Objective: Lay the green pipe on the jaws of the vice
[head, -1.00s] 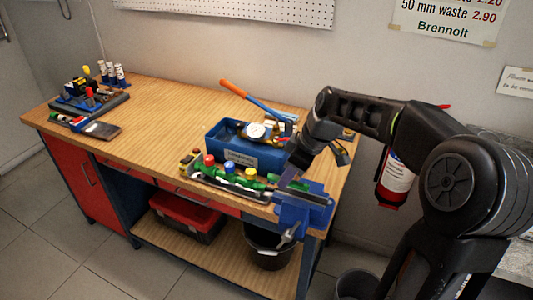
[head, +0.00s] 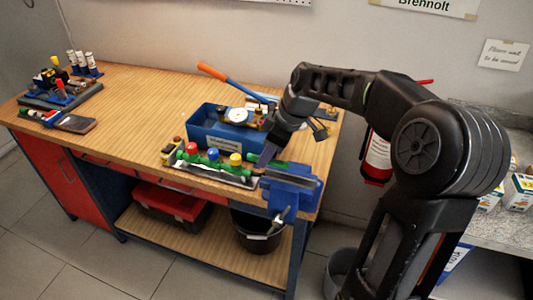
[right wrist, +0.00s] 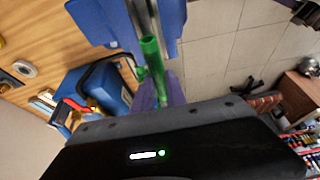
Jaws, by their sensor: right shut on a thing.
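The blue vice (head: 291,192) is fixed at the front right corner of the workbench. My right gripper (head: 266,156) is just behind and above it, shut on the green pipe (head: 280,164). In the right wrist view the green pipe (right wrist: 152,60) runs from between the gripper's fingers toward the vice (right wrist: 166,18), and its far end overlaps the vice's grey jaws in the picture. I cannot tell whether pipe and jaws touch. My left gripper is not in view.
A tray with green valves and red, blue and yellow caps (head: 215,168) lies left of the vice. A blue toolbox (head: 203,138) stands behind it. A black bucket (head: 258,238) is under the bench. The middle of the bench top (head: 140,110) is clear.

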